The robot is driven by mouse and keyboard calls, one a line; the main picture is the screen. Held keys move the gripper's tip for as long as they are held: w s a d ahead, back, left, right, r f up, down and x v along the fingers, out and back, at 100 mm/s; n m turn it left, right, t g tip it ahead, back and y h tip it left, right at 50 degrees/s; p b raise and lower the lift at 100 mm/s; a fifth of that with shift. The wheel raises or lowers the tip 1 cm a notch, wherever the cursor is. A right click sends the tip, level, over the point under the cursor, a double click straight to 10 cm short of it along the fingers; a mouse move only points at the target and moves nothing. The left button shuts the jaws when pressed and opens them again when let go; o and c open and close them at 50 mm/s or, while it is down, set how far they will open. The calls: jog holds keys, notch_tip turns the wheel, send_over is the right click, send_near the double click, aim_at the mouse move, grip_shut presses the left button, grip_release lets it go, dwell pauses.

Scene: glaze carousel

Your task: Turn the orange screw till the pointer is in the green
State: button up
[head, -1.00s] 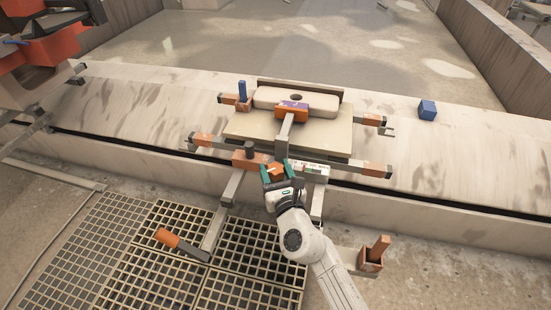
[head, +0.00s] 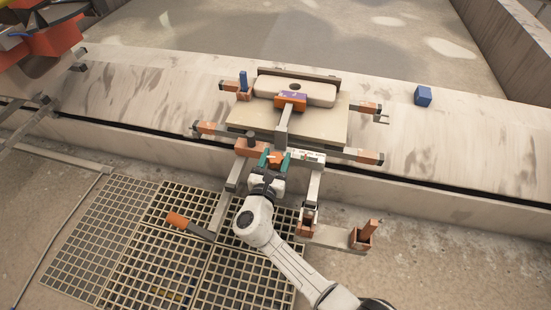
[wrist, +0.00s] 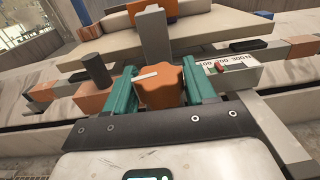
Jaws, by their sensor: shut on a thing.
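The orange screw (wrist: 162,85) is a lobed knob with a white bar mark on its face, pointing left in the wrist view. It also shows small in the head view (head: 274,158). My gripper (wrist: 160,92) has its teal fingers on either side of the screw and is shut on it. The white scale (wrist: 236,70) right of the screw reads 100, 200, 300 N. A small red pointer (wrist: 220,67) sits near the scale's left end. I cannot make out a green zone there. The scale also shows in the head view (head: 310,157).
A board (head: 242,123) with a pale block (head: 318,94) stands behind the screw. A dark peg (wrist: 97,70) rises left of it. An orange-handled tool (head: 180,221) lies on the floor grating (head: 85,235). A blue cube (head: 423,95) sits on the ledge at right.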

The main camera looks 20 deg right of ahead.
jog(key=shift+a+m+g+h, duration=0.1)
jog(key=shift+m+g+h, duration=0.3)
jog(key=shift+h, duration=0.1)
jog(key=o, duration=1)
jog(key=shift+c, duration=0.2)
jog(key=p+v, duration=0.1)
jog(key=v, duration=0.9)
jog(key=shift+s+a+p, duration=0.25)
jog(key=shift+s+p, duration=0.1)
jog(key=shift+p, duration=0.05)
